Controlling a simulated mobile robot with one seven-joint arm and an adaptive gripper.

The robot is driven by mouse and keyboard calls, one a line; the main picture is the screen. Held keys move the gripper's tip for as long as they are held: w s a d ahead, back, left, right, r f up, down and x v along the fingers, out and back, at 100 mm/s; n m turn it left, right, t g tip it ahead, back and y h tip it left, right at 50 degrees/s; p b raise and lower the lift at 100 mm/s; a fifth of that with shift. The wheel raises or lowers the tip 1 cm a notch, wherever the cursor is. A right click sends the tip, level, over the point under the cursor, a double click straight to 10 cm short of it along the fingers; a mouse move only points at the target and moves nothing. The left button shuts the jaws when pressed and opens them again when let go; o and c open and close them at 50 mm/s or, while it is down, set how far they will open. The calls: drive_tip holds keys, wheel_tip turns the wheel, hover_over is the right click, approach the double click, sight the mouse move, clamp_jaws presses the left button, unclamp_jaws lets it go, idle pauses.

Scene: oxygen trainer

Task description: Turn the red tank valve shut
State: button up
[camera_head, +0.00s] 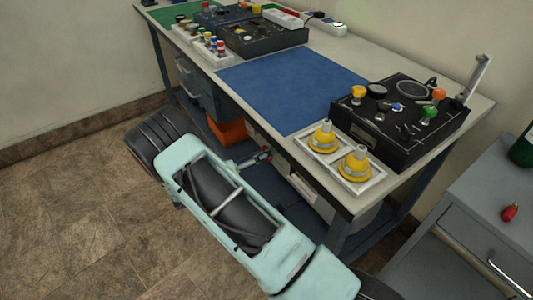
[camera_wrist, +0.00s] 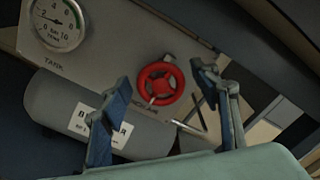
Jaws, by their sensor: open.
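The red tank valve (camera_wrist: 160,84) is a small spoked handwheel on a grey panel (camera_wrist: 100,60) marked TANK, in the middle of the wrist view. A grey tank (camera_wrist: 60,105) with a white label lies below it. A round white gauge (camera_wrist: 57,24) sits at the upper left. My gripper (camera_wrist: 160,74) is open, with one blue-padded finger on each side of the wheel in the picture. Nothing is between the fingers that they visibly touch, and the depth gap to the wheel is unclear. In the head view my arm hides most of this area.
A workbench (camera_head: 395,183) stands above the area, with a blue mat (camera_head: 290,90), a black control box (camera_head: 395,130) and two yellow-knobbed units (camera_head: 322,138). An orange bin (camera_head: 228,131) is underneath. A grey cabinet (camera_head: 470,215) stands at right. The tiled floor at left is clear.

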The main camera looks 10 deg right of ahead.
drive_tip(key=shift+w+d, duration=0.15)
drive_tip(key=shift+d, duration=0.2)
drive_tip(key=shift+c, duration=0.7)
drive_tip(key=c, duration=1.1)
drive_tip(key=shift+o, duration=0.2)
